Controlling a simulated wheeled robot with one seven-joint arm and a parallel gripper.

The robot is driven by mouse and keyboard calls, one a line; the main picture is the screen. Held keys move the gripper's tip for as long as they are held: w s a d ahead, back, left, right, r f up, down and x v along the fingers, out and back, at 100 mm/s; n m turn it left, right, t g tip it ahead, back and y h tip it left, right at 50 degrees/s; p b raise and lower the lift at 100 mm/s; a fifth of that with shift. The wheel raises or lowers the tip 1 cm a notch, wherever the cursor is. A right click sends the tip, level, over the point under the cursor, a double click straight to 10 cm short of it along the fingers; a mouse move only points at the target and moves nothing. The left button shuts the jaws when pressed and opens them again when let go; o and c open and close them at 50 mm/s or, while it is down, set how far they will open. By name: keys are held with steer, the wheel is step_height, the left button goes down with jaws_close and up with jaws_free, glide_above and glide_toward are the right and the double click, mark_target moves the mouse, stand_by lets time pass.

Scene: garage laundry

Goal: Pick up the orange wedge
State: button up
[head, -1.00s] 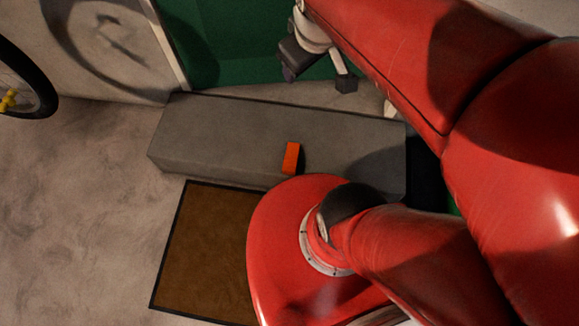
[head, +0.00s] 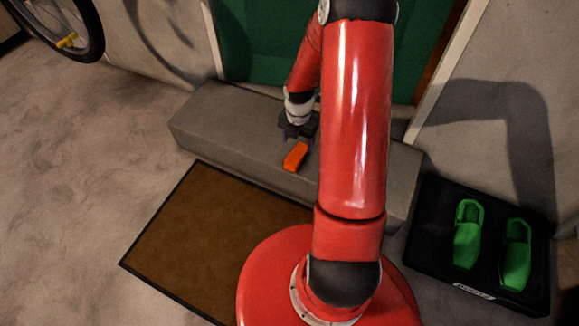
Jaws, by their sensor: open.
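The orange wedge (head: 295,157) lies on top of the grey step (head: 215,107), near its front edge, in the head view. My gripper (head: 294,138) is just behind the wedge, pointing down at its far end. Its fingers are dark and small in the picture. The jaws are open; whether the fingers stand around the wedge's far end or only behind it, I cannot tell. Part of the step is hidden behind my red arm.
A brown mat (head: 205,215) lies on the floor before the step. A black tray (head: 424,238) with green clogs (head: 467,238) stands at right. A green door (head: 262,45) rises behind the step. A bicycle wheel (head: 97,38) is at upper left. The floor at left is clear.

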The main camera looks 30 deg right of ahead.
mark_target(296, 155)
steer(key=f+b, duration=0.1)
steer(key=f, duration=0.3)
steer(key=f+b, duration=0.1)
steer(key=f, duration=0.3)
steer(key=shift+w+a, duration=0.15)
steer(key=shift+w, duration=0.05)
steer(key=shift+c, duration=0.2)
steer(key=c, duration=1)
steer(key=shift+r, duration=0.2)
